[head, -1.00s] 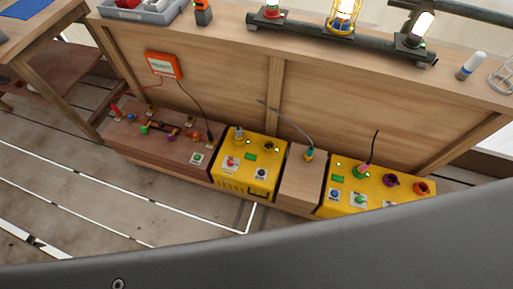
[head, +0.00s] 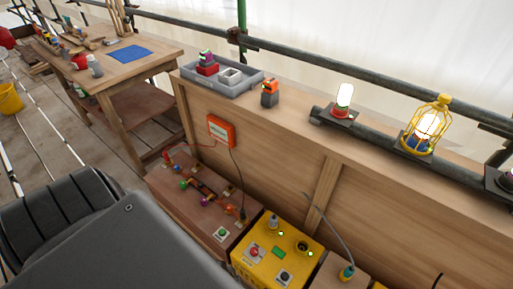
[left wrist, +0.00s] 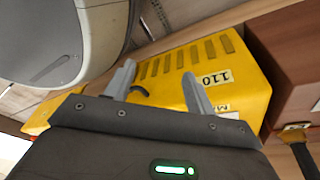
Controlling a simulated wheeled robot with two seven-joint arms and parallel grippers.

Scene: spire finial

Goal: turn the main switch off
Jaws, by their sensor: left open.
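The yellow box (head: 262,265) stands below the wooden bench panel in the head view. Its top carries a red control on a white plate (head: 254,252), a dark control on a white plate (head: 284,277), a green panel and sockets. No readable label there tells me which is the main switch. In the left wrist view my left gripper (left wrist: 158,73) is open and empty, its two fingers apart in front of the vented side of a yellow box (left wrist: 235,65) marked 110. I cannot tell whether they touch it. My right gripper is not in view.
A brown board (head: 200,212) with coloured knobs and a green button sits left of the yellow box. An orange box (head: 221,131) with cables hangs on the panel above. Lit lamps (head: 425,125) and a grey tray (head: 222,80) are on the bench.

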